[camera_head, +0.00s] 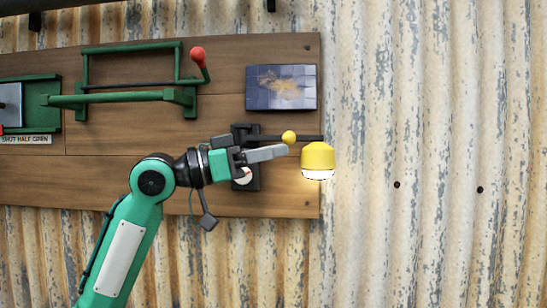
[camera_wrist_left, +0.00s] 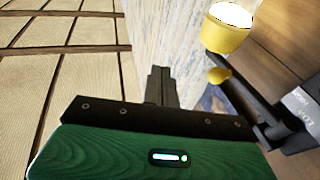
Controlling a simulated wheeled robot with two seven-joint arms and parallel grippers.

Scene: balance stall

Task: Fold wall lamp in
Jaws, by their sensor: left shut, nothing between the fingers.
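The wall lamp has a yellow shade (camera_head: 318,157) with a bright white underside. Its dark arm (camera_head: 308,138) reaches right from a black wall bracket (camera_head: 250,183), past the board's right edge. A yellow ball knob (camera_head: 289,137) sits along this arm. My left gripper (camera_head: 286,150) is shut and empty, its fingers pointing right, just below the knob in the head view and partly covering the bracket. In the left wrist view the shut fingers (camera_wrist_left: 160,86) are apart from the knob (camera_wrist_left: 219,75) and the shade (camera_wrist_left: 228,28). My right gripper is out of view.
A wooden board (camera_head: 120,187) is fixed on a corrugated wall (camera_head: 440,120). It carries a green frame with a red-knobbed lever (camera_head: 198,56), a dark blue panel (camera_head: 281,88) and a label (camera_head: 25,139). The wall right of the lamp is clear except for two small dark holes.

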